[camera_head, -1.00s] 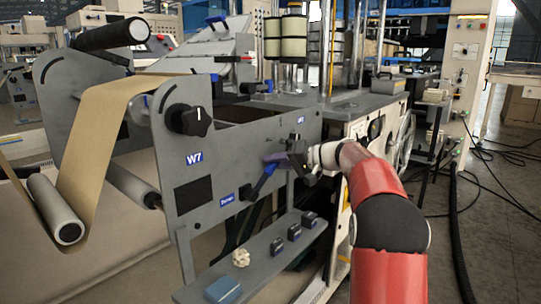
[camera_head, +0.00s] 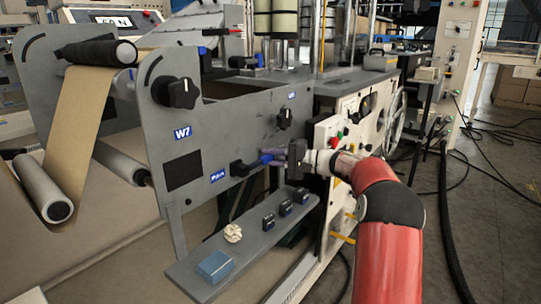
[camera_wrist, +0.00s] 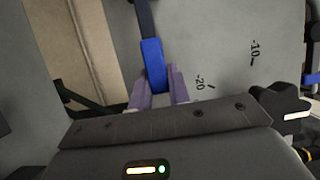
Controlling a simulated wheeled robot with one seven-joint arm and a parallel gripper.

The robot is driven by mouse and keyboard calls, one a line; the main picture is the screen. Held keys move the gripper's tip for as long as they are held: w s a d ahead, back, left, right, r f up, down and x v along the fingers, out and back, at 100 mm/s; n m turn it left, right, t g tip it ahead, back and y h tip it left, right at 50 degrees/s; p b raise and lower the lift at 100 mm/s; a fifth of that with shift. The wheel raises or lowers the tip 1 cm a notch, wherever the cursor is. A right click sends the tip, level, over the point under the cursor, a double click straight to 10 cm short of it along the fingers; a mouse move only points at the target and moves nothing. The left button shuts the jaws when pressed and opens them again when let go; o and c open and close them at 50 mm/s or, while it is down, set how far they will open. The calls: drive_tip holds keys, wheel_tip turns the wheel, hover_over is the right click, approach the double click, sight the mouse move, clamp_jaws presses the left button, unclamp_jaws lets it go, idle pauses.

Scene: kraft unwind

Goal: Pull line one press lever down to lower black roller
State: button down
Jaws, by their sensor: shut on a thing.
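The press lever's blue handle (camera_head: 265,160) sticks out to the right, nearly level, from its black hub (camera_head: 238,168) on the grey W7 side plate. A small blue label (camera_head: 217,175) sits left of the hub. My gripper (camera_head: 277,155) is at the handle's right end. In the wrist view my gripper (camera_wrist: 157,76) has its purple fingers on both sides of the end of the blue handle (camera_wrist: 152,58) and is shut on it. The black roller (camera_head: 100,53) lies low across the top of the brown paper web (camera_head: 75,110) at upper left.
A black knob (camera_head: 284,118) is on the plate above the handle; a larger knob (camera_head: 180,93) sits further left. Below, a grey shelf (camera_head: 195,262) holds a blue box (camera_head: 215,267), a pale lump and several small dark blocks. A cream machine cabinet (camera_head: 345,120) stands beside my gripper.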

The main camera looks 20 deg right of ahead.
drive_tip(key=shift+f, duration=0.2)
drive_tip(key=c, duration=1.3)
unclamp_jaws()
drive_tip(key=shift+d, duration=0.1)
drive_tip(key=v, duration=0.7)
drive_tip(key=shift+s+d+b, duration=0.2)
drive_tip(key=shift+d+b, duration=0.1)
drive_tip(key=shift+b, duration=0.05)
drive_tip(key=shift+d, duration=0.1)
